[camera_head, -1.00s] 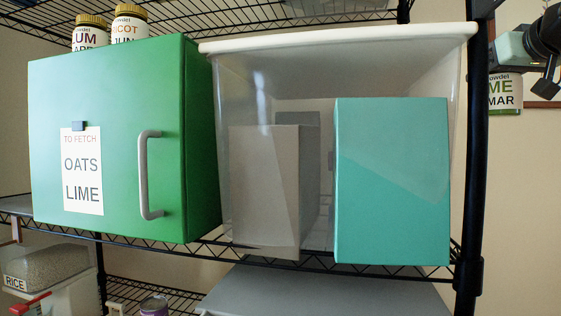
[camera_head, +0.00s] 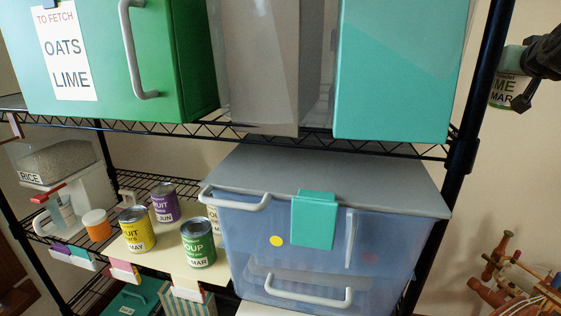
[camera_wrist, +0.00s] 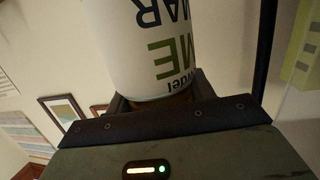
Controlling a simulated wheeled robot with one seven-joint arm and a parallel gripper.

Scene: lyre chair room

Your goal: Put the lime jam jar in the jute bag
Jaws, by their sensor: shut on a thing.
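The lime jam jar (camera_head: 503,93), with a white label reading ME and MAR, is at the right edge of the head view. In the wrist view the jar (camera_wrist: 150,45) shows upside down and large, and its far end is cut off. My gripper (camera_head: 518,88) is shut on it, holding it in the air to the right of the black shelf post. The wrist view shows my gripper's fingers (camera_wrist: 160,105) on both sides of the jar. I cannot make out the jute bag in either view.
A green cabinet (camera_head: 190,60) with a note, OATS LIME, and a teal box (camera_head: 395,70) stand on the upper shelf. Below are cans (camera_head: 197,243), a rice bin (camera_head: 62,160) and a lidded blue tub (camera_head: 330,255). A wooden object (camera_head: 505,275) stands lower right.

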